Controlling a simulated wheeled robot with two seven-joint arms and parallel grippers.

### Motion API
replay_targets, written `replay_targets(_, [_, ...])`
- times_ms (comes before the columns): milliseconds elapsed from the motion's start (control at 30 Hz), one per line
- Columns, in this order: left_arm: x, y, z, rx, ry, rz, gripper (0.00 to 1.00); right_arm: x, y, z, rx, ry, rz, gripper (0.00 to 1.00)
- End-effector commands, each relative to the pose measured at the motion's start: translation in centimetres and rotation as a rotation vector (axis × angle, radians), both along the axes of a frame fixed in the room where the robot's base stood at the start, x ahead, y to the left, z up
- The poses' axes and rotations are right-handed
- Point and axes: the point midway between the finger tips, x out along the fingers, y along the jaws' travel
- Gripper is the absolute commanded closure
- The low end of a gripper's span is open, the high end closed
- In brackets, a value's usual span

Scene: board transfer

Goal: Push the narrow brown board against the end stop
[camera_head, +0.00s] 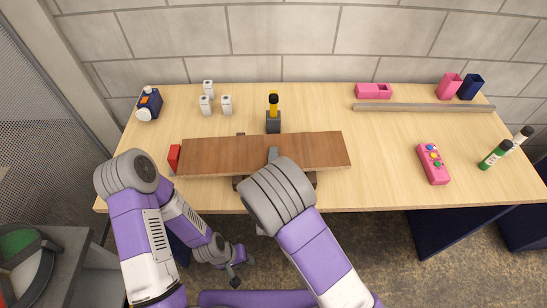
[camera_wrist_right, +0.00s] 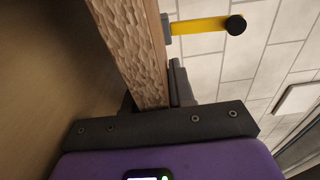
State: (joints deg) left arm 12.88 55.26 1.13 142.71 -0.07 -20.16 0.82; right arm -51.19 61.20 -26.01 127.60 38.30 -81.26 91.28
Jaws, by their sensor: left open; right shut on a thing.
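The narrow brown board (camera_head: 215,155) lies lengthwise across the front middle of the table, slightly turned. Its left end is close beside the red end stop (camera_head: 174,158); I cannot tell whether they touch. My right gripper (camera_head: 273,154) is shut on the board near its middle, and my wrist hides part of the front edge. In the right wrist view the board's rough light edge (camera_wrist_right: 135,45) shows beside a grey finger. My left gripper (camera_head: 237,270) is open and empty, low in front of the table.
A clamp with an upright yellow handle (camera_head: 273,105) stands behind the board. White blocks (camera_head: 207,104) and a dark blue bottle (camera_head: 149,104) are at back left. The table between board and remote is clear.

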Motion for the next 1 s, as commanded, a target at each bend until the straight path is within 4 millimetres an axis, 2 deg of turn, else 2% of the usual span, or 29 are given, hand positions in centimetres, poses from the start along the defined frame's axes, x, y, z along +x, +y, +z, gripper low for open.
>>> replay_targets(767, [0.0, 0.0, 0.0, 0.0, 0.0, 0.0, 0.57, -0.01, 0.01, 0.01, 0.0, 0.0, 0.0, 1.0])
replay_targets(800, [0.0, 0.0, 0.0, 0.0, 0.0, 0.0, 0.57, -0.01, 0.01, 0.01, 0.0, 0.0, 0.0, 0.7])
replay_targets(933, [0.0, 0.0, 0.0, 0.0, 0.0, 0.0, 0.57, -0.01, 0.01, 0.01, 0.0, 0.0, 0.0, 0.5])
replay_targets(1000, [0.0, 0.0, 0.0, 0.0, 0.0, 0.0, 0.57, -0.01, 0.01, 0.01, 0.0, 0.0, 0.0, 0.47])
